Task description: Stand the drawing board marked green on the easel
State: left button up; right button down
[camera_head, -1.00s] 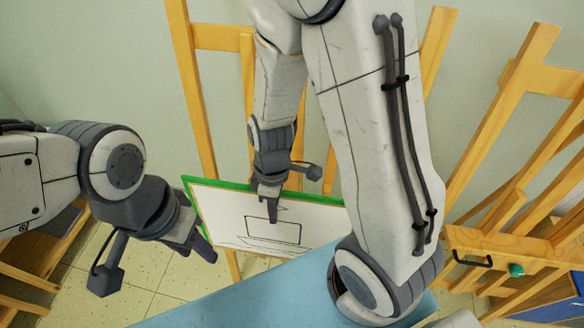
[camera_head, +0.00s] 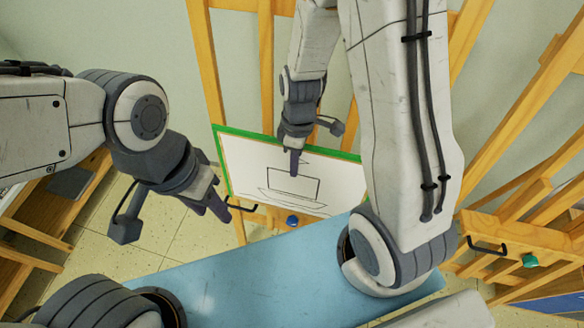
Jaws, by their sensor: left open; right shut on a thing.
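The drawing board (camera_head: 245,165) is white with a green edge and a line drawing like a boat. My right gripper (camera_head: 294,165) is shut on its upper edge and holds it tilted above the blue surface, in front of the left easel (camera_head: 208,80). My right arm hides the board's right end. My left gripper (camera_head: 222,208) is open and empty beside the board's lower left corner. The left easel has a blue knob (camera_head: 292,220) and a black handle (camera_head: 240,207). The right easel (camera_head: 545,238) has a green knob (camera_head: 530,260). I cannot tell whether the board touches the left easel.
A light blue flat surface (camera_head: 250,285) lies below the board. A wooden piece of furniture (camera_head: 60,215) stands at the left. Tiled floor (camera_head: 165,245) shows between it and the blue surface. Wooden bars crowd the right side.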

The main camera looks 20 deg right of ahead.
jog(key=w+d+f+b, duration=0.3)
jog(key=w+f, duration=0.2)
jog(key=shift+w+d+f, duration=0.3)
jog(key=shift+d, duration=0.05)
dwell(0.6)
dwell(0.5)
jog(key=shift+c, duration=2.4)
grip_release()
jog(key=shift+r, duration=0.1)
